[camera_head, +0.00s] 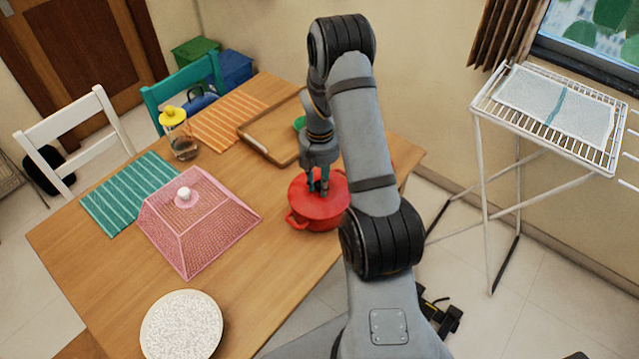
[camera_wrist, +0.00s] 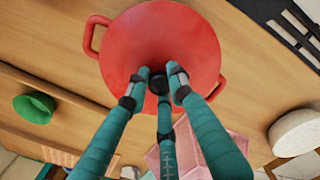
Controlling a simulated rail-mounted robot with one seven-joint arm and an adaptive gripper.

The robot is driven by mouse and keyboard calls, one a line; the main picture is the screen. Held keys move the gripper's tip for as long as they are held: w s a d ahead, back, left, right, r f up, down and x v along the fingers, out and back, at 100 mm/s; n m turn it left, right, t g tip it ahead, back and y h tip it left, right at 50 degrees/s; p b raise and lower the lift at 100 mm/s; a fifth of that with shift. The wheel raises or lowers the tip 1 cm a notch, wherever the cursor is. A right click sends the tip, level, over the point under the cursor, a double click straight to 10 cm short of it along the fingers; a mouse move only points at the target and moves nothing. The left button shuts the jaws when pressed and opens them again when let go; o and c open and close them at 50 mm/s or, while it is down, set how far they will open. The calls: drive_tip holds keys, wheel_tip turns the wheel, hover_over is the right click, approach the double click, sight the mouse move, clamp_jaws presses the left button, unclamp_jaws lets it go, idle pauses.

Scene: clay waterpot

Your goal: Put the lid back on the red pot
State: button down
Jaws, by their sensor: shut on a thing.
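The red pot (camera_head: 318,223) stands on the wooden table near its right edge, with side handles that also show in the wrist view (camera_wrist: 92,36). The round red lid (camera_wrist: 165,35) lies over the pot's opening and hides its inside. It looks roughly level and centred; I cannot tell whether it fully touches the rim. My gripper (camera_head: 319,186) points down from above, with its teal fingers shut around the lid's black knob (camera_wrist: 158,84).
A pink mesh food cover (camera_head: 215,225) stands left of the pot. A wooden tray (camera_head: 262,133) with a green item (camera_head: 299,122) lies behind. A speckled white round thing (camera_head: 182,328) lies at the front. A glass jug (camera_head: 182,147) stands at the back left.

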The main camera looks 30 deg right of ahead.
drive_tip(key=c, duration=1.4)
unclamp_jaws()
drive_tip(key=shift+c, duration=0.2)
drive_tip(key=shift+o, duration=1.3)
drive_tip(key=shift+o, duration=1.2)
drive_tip(key=shift+r, duration=0.1)
drive_tip(key=shift+r+p, duration=2.65)
drive_tip(key=shift+r, duration=0.8)
